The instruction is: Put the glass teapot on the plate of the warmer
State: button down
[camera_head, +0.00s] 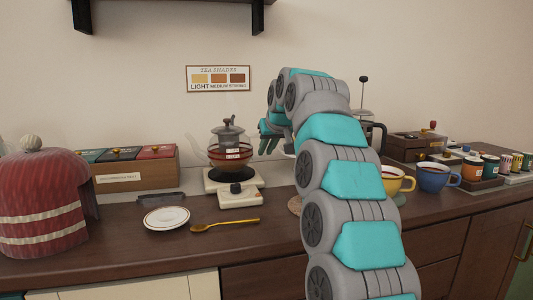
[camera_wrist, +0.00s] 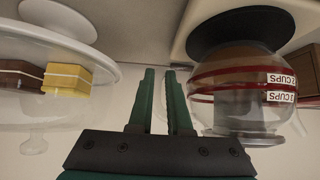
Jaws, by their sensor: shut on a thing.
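The glass teapot (camera_head: 230,153) has a dark lid knob, red bands with small labels and amber liquid low inside. It is upright over the black plate (camera_head: 250,180) of the cream warmer (camera_head: 213,185). In the wrist view the teapot (camera_wrist: 235,78) appears upside down, its base at the plate (camera_wrist: 230,28). I cannot tell whether the base touches the plate. My gripper (camera_head: 267,140) is at the teapot's right side. Its green fingers (camera_wrist: 161,72) are close together beside the glass, shut on the teapot at its handle side; the clear handle is hard to make out.
A tea box (camera_head: 135,172), a white saucer (camera_head: 166,218), a gold spoon (camera_head: 225,225) and a red tea cosy (camera_head: 42,205) are left. Cups (camera_head: 434,178) and jars stand right. My arm hides the middle counter.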

jog(key=shift+f, duration=0.3)
jog(key=shift+f, duration=0.1)
jog(key=c, duration=0.9)
grip_release()
jog(key=shift+f, duration=0.1)
jog(key=shift+o, duration=0.2)
jog(key=v, duration=1.2)
jog(key=shift+s, duration=0.1)
